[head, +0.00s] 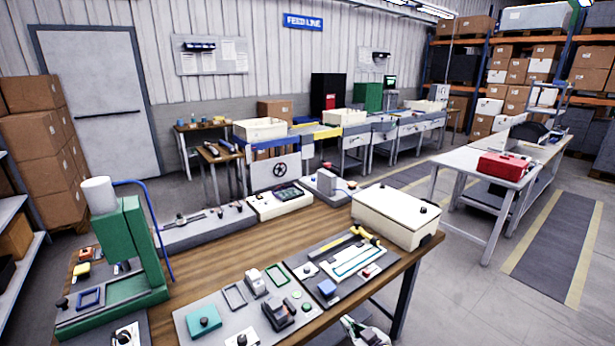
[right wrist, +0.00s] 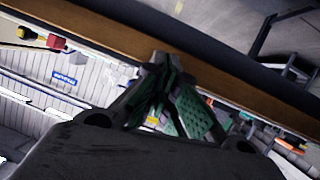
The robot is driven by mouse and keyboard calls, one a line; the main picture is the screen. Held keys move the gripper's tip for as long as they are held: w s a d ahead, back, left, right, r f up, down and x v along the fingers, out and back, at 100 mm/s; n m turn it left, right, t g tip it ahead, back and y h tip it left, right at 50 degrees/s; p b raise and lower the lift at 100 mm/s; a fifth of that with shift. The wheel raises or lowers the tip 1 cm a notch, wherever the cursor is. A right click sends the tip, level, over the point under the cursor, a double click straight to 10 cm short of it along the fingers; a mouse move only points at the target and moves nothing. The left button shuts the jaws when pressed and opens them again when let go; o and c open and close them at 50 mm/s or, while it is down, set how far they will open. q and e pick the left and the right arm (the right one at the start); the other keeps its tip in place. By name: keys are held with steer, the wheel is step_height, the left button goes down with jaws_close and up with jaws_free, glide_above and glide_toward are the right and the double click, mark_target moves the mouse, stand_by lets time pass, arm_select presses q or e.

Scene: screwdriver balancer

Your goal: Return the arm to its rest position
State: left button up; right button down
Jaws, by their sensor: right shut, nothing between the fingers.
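My right gripper (head: 362,332) shows at the bottom edge of the head view, low beside the front right side of the wooden workbench (head: 240,250). Its arm is mostly out of view. In the right wrist view the gripper's green-padded fingers (right wrist: 165,85) are closed together with nothing between them. The brown bench edge (right wrist: 110,25) runs across the top of that view, beyond the fingers. My left gripper is in neither view.
The bench holds a green stand with a white cylinder (head: 99,195), a grey fixture board (head: 240,315), a darker fixture board (head: 318,262) and a cream case (head: 396,212). A white table with a red box (head: 504,166) stands right. Clear floor (head: 470,290) lies between them.

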steer(key=d+f+h, duration=0.3)
steer(key=d+f, duration=0.6)
steer(key=f, duration=0.2)
steer(key=s+d+f+m+g+h, duration=0.1)
steer(key=s+d+f+g, duration=0.1)
steer(key=s+d+f, duration=0.45)
steer(key=s+d+f+m+g+h, duration=0.1)
steer(key=s+d+f+h, duration=0.2)
steer(key=f, duration=0.6)
steer(key=s+d+f+m+g, duration=0.1)
steer(key=s+d+f+g, duration=0.1)
steer(key=s+d+f, duration=0.35)
steer(key=s+a+f+g, duration=0.1)
steer(key=s+f+g, duration=0.1)
steer(key=s+f, duration=0.5)
steer(key=s+a+f+m+g, duration=0.15)
steer(key=s+f, duration=0.25)
steer(key=s, duration=0.7)
steer(key=s+a+f+g, duration=0.2)
steer(key=s+f, duration=0.3)
steer(key=s, duration=0.4)
steer(key=s+a+f, duration=0.1)
steer(key=s+a, duration=0.5)
steer(key=s, duration=0.3)
steer(key=shift+s+m+g, duration=0.1)
steer(key=shift+m+g, duration=0.15)
